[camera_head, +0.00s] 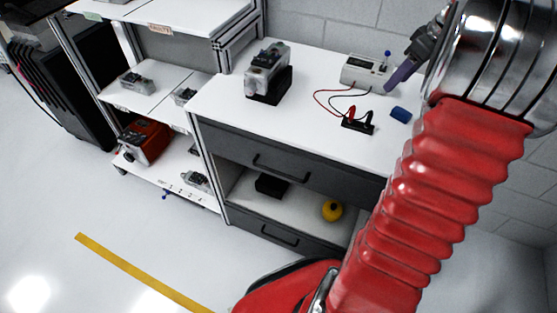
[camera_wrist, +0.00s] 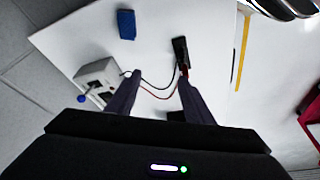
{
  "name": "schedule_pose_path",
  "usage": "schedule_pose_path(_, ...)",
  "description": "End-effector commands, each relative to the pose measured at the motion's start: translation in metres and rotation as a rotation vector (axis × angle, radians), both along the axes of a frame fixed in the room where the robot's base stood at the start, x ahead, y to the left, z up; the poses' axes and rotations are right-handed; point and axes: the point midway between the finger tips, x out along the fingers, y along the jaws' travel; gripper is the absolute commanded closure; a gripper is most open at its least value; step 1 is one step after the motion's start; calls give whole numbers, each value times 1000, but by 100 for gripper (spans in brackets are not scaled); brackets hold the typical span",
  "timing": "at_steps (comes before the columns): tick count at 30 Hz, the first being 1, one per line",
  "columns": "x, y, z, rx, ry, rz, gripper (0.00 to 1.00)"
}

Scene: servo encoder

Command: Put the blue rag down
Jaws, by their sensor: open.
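The blue rag (camera_head: 400,114) is a small folded block lying flat on the white workbench top (camera_head: 225,98), towards its right side. It also shows in the wrist view (camera_wrist: 126,24), near the top and apart from my fingers. My gripper (camera_head: 392,88) is above the bench, beside the rag and in front of the grey meter box. In the wrist view my two dark fingers (camera_wrist: 160,92) are spread apart with nothing held between them. Part of my gripper is hidden behind my arm in the head view.
A grey meter box (camera_head: 366,72) with a blue-tipped knob stands behind the rag. Red and black leads run to a black probe block (camera_head: 358,124). A servo device (camera_head: 267,72) stands further left. The bench's front middle is clear.

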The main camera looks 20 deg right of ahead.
Motion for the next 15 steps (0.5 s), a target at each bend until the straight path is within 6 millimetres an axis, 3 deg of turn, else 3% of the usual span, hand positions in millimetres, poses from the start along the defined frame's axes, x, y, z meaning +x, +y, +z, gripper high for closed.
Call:
schedule_pose_path(1,6,23,8,-7,4,-3,53)
schedule_pose_path(6,15,89,24,-18,18,-39,53)
schedule_pose_path(15,6,198,40,-41,16,-102,53)
